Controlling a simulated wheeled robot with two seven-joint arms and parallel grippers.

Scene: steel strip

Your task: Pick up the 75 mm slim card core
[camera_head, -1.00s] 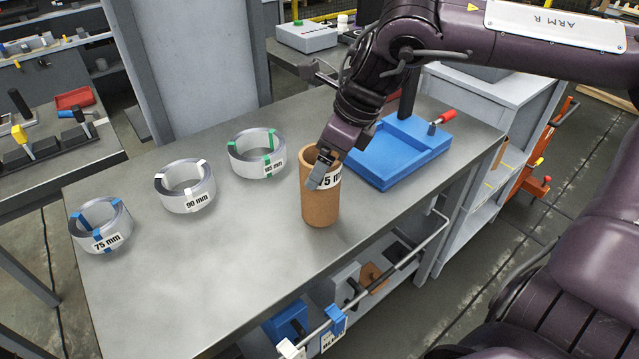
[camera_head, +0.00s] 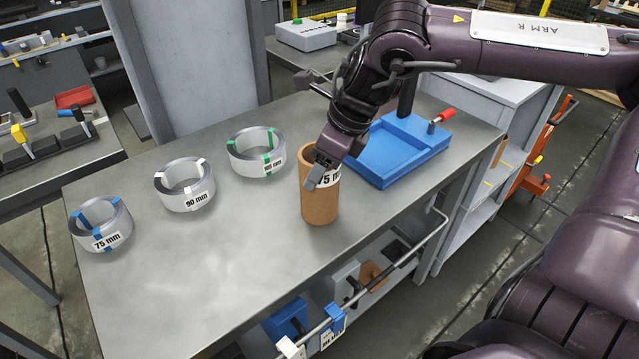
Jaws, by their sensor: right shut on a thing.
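The 75 mm slim card core (camera_head: 318,203) is a brown cardboard tube with a white "75 mm" label, upright at the table's front edge. My right gripper (camera_head: 321,172) reaches down to it from the upper right and is shut on its rim and wall on the near side. The fingers cover part of the rim and label, and one finger shows outside the wall. I cannot tell whether the core's base is clear of the table. My left gripper is not in view.
Steel strip coils labelled 75 mm (camera_head: 100,224), 90 mm (camera_head: 186,185) and one with green clips (camera_head: 257,153) stand left of the core on the steel table (camera_head: 190,270). A blue tray (camera_head: 392,158) with a red-handled part is close on the right. The front left tabletop is clear.

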